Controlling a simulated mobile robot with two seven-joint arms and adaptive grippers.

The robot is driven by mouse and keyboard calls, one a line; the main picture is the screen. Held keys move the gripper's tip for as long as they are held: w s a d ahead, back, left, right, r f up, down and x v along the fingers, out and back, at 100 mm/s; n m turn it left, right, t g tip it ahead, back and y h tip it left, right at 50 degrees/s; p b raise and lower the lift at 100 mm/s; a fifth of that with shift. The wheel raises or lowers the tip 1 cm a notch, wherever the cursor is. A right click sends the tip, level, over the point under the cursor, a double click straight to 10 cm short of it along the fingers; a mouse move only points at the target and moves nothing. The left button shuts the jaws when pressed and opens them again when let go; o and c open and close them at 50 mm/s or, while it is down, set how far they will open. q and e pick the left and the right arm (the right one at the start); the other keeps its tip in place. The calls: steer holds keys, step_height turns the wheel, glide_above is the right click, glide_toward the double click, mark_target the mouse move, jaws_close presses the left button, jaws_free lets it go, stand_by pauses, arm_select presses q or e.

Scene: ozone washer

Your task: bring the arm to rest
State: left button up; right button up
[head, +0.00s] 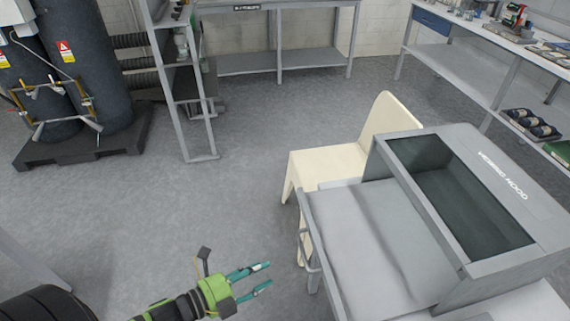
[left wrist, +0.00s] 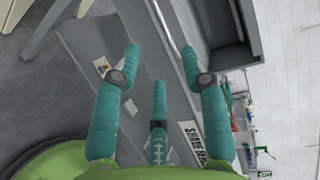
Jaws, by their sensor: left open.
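My left gripper (head: 263,279) is green with teal fingers and comes in from the bottom of the head view. Its fingers are apart, with nothing between them, above the bare grey floor. It is left of the grey washer unit and apart from it. In the left wrist view the gripper (left wrist: 160,62) shows three spread teal fingers, with grey surfaces behind them. My right gripper is in neither view.
The grey washer unit (head: 365,245) with a dark window fills the right side. A cream chair (head: 335,165) stands behind it. Dark tanks (head: 85,65) and a grey rack (head: 190,115) stand at the back left. The floor (head: 170,215) is clear in the middle.

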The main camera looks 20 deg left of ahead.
arm_select(q)
steer(key=s+a+f+n+g+y, duration=0.1)
steer(key=s+a+f+n+y, duration=0.2)
steer(key=f, duration=0.5)
steer(key=s+a+f+n+g+y, duration=0.1)
steer(key=a+f+n+g+y, duration=0.1)
steer(key=f+n, duration=0.4)
steer(key=s+a+f+n+g+y, duration=0.1)
steer(key=s+a+f+n+y, duration=0.15)
steer(key=f, duration=0.65)
steer(key=s+d+f+n+g, duration=0.3)
steer(key=s+f, duration=0.4)
steer(key=s, duration=0.4)
steer(key=s+d+f+n+g, duration=0.3)
steer(key=s+f+n+g, duration=0.2)
steer(key=s+f+n, duration=0.3)
steer(key=s, duration=0.2)
steer(key=shift+s+d+g+y, duration=0.3)
steer(key=shift+s+d+y, duration=0.05)
steer(key=shift+s, duration=0.05)
